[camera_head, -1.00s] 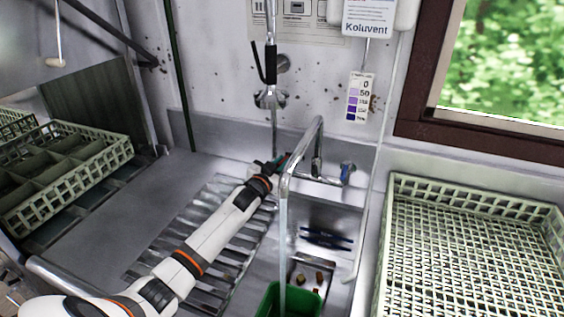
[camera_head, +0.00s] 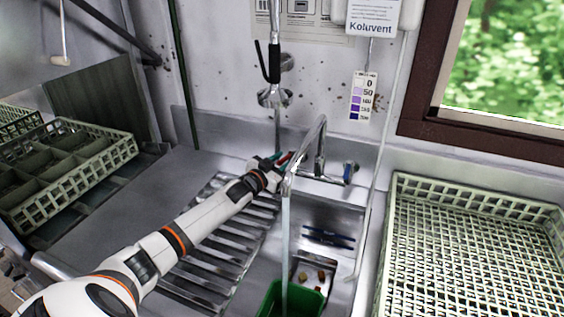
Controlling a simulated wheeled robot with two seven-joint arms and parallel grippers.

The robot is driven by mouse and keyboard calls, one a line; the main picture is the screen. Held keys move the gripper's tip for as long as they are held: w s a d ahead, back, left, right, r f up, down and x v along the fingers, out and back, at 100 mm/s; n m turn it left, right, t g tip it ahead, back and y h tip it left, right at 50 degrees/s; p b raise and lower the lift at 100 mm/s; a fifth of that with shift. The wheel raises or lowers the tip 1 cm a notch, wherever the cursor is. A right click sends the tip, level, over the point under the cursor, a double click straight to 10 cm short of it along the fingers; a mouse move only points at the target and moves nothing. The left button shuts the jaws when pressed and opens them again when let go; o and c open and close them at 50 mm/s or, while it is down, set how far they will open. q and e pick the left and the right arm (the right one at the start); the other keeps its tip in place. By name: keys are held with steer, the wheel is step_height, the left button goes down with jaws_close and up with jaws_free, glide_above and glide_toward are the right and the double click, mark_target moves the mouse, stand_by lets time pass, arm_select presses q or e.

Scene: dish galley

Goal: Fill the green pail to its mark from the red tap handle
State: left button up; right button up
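The green pail (camera_head: 268,304) stands in the sink at the bottom edge of the view, partly cut off. A stream of water (camera_head: 285,240) runs from the tap spout (camera_head: 306,147) down into it. The pail's mark and water level cannot be made out. The red tap handle (camera_head: 286,158) shows small behind the spout, on the left of the tap. My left gripper (camera_head: 277,160) is at this handle, very close to it. The fingers are too small and partly hidden to tell contact or opening. My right gripper is out of view.
The blue tap handle (camera_head: 349,172) is on the tap's right. Blue utensils (camera_head: 328,238) and small brown bits lie in the sink. A ribbed drainboard (camera_head: 205,245) lies under my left arm. Pale racks stand left (camera_head: 62,170) and right (camera_head: 470,190).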

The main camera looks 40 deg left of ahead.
arm_select(q)
steer(key=shift+s+f, duration=0.1)
steer(key=shift+s, duration=0.45)
steer(key=s+b, duration=0.1)
steer(key=s, duration=1)
stand_by(6.3)
